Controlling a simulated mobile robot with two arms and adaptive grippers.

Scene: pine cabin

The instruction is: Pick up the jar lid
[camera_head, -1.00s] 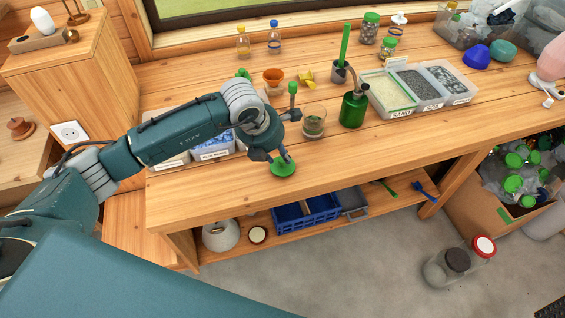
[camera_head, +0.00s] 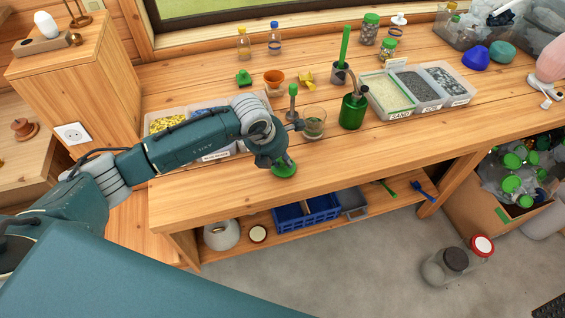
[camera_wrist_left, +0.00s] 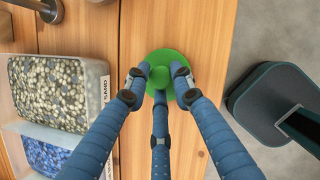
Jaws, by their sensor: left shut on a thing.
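The green jar lid (camera_head: 285,171) is a round disc at the front edge of the wooden workbench. It also shows from above in the left wrist view (camera_wrist_left: 166,58). My left gripper (camera_head: 281,162) is over the lid, with its fingers pointing down. I cannot tell whether the lid rests on the bench or is slightly raised. My right gripper is not in view.
A glass cup (camera_head: 313,124) and a green spray bottle (camera_head: 353,111) stand behind the lid. The sand and gravel tray (camera_head: 401,114) is farther right. Another divided tray (camera_head: 165,135) lies partly behind my left arm. The bench front to the right is clear.

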